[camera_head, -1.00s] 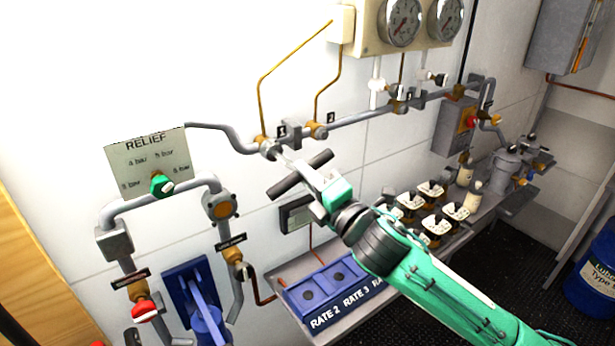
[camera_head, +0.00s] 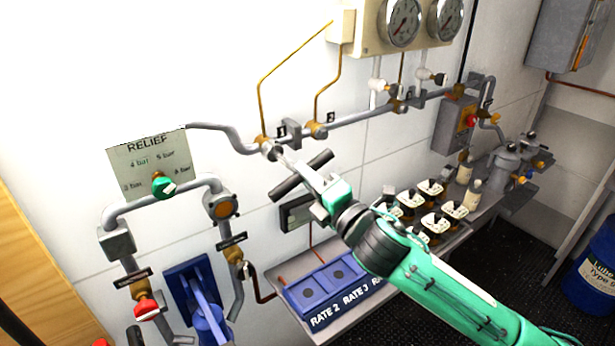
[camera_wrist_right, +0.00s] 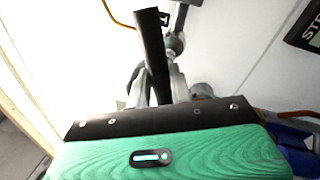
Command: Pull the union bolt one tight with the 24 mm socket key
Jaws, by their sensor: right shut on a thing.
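The 24 mm socket key (camera_head: 287,186) has a dark cross bar and a grey shaft. My right gripper (camera_head: 310,178) is shut on it in front of the wall pipe. The key's shaft reaches up and left to the first union (camera_head: 267,148), beside the tag 1. The socket end appears to meet the union bolt, but how far it sits on is too small to tell. In the right wrist view the cross bar (camera_wrist_right: 152,55) stands nearly upright between the grey fingers, with the union partly hidden behind it. My left gripper is not in view.
A second union (camera_head: 316,130) sits to the right on the same pipe. The relief plate (camera_head: 148,165) and valve pipework are at the left. A shelf below carries a blue rate box (camera_head: 335,283) and several white-topped items (camera_head: 432,222). Gauges (camera_head: 403,22) hang above.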

